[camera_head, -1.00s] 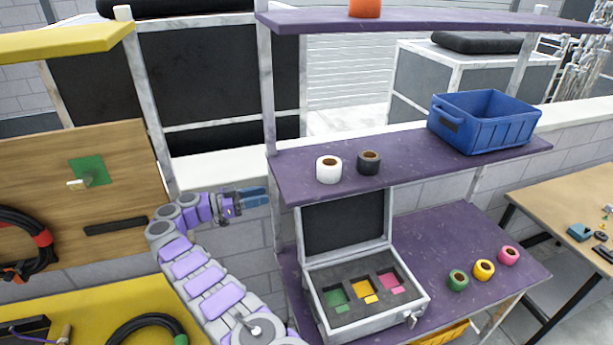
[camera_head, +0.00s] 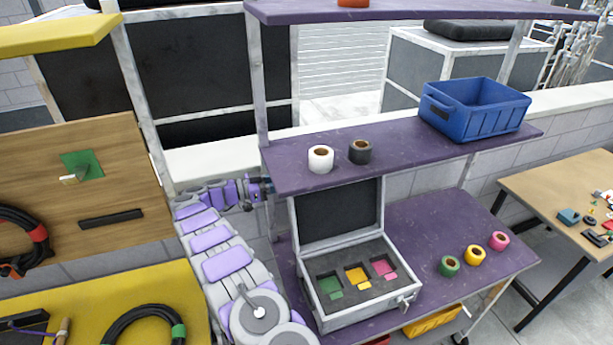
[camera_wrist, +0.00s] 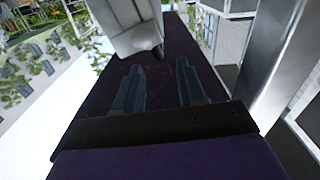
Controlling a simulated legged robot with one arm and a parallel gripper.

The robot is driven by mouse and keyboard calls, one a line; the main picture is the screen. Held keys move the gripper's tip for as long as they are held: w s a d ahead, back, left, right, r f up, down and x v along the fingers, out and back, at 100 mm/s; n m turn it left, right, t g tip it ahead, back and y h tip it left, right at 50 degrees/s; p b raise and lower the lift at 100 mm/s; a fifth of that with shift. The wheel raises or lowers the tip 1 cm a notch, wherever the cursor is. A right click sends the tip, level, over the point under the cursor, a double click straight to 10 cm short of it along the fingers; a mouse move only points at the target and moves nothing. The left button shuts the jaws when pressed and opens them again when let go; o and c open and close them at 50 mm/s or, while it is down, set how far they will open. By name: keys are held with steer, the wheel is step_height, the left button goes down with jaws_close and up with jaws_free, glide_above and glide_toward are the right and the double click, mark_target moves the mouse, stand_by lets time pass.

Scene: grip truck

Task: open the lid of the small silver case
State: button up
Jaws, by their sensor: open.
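The small silver case (camera_head: 366,310) sits on the lower purple shelf in the head view. Its lid (camera_head: 339,213) stands upright at the back, showing a dark lining. Inside are three square recesses with green, yellow and pink at their bottoms. My gripper is left of the case and lid, near the white shelf post, apart from the case; its fingertips are hidden there behind the shelf. In the wrist view my gripper (camera_wrist: 157,82) is open, with nothing between its two bluish fingers. A pale silvery object lies beyond the fingertips; I cannot tell whether it is the case.
White tape (camera_head: 320,159), black tape (camera_head: 360,152) and a blue crate (camera_head: 476,113) stand on the middle shelf (camera_head: 400,149). Green (camera_head: 450,266), yellow (camera_head: 476,255) and pink (camera_head: 499,241) rolls sit right of the case. The white post (camera_head: 261,95) is close to my gripper.

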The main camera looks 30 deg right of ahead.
steer(key=x, duration=0.8)
steer(key=shift+d, duration=0.25)
steer(key=shift+c, duration=0.2)
steer(key=shift+s, duration=0.1)
jaws_close()
steer(key=shift+r, duration=0.1)
